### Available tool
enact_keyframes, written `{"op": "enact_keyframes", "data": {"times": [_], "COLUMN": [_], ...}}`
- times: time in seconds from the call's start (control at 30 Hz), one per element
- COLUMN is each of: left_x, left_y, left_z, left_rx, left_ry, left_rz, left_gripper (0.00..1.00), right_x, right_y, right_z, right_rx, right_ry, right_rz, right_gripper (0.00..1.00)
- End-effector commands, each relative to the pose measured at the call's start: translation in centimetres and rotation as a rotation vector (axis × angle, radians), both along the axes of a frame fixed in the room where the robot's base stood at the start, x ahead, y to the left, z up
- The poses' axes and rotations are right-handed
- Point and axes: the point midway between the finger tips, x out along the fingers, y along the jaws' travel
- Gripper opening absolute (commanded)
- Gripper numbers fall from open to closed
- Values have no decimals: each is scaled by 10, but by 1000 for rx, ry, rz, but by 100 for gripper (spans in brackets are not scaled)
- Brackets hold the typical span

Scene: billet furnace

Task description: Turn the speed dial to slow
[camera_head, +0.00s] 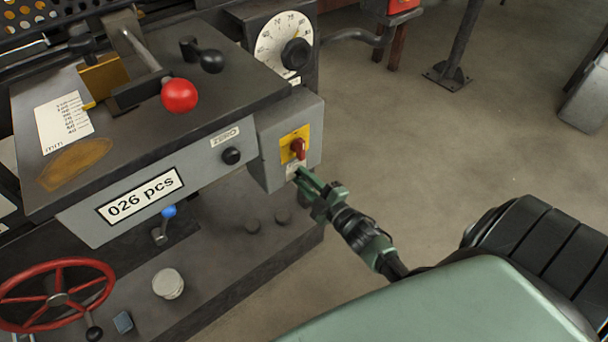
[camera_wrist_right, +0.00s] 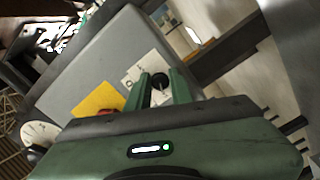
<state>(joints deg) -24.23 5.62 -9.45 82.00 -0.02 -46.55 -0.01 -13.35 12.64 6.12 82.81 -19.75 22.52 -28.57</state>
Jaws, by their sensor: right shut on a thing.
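A grey control box (camera_head: 270,135) carries a red switch (camera_head: 298,147) on a yellow plate (camera_head: 287,139). Below it is a white label plate (camera_head: 293,167), partly hidden by my right gripper (camera_head: 301,176). In the right wrist view a small black knob (camera_wrist_right: 159,81), which looks like the speed dial, sits by the white plate (camera_wrist_right: 136,73). The fingers of my right gripper (camera_wrist_right: 163,87) are shut on either side of this knob. Its pointer direction and lettering cannot be read. My left gripper is not in view.
A numbered round dial (camera_head: 270,46) with a black knob is above the box. A lever with a red ball (camera_head: 180,95), a counter reading "026 pcs" (camera_head: 141,195) and a red handwheel (camera_head: 57,298) are to the left. Open floor (camera_head: 410,140) lies to the right.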

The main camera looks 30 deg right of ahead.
Motion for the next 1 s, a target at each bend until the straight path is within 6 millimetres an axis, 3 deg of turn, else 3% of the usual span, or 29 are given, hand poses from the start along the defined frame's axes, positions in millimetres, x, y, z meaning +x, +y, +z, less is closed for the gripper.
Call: {"op": "enact_keyframes", "data": {"times": [0.37, 0.4, 0.47, 0.77, 1.0], "left_x": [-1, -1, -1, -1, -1], "left_y": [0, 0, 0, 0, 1], "left_z": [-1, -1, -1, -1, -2], "left_rx": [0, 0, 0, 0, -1], "left_ry": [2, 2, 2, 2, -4], "left_rz": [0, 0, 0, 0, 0], "left_gripper": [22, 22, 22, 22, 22], "right_x": [-1, -1, 0, -1, -32], "right_y": [0, 0, 0, 0, -2], "right_z": [-1, -1, -1, 0, -1], "right_rx": [-4, -4, -4, -3, -2], "right_ry": [2, 2, 2, 1, 3], "right_rz": [0, 0, 0, 0, 0], "right_gripper": [0, 32, 43, 43, 43]}}
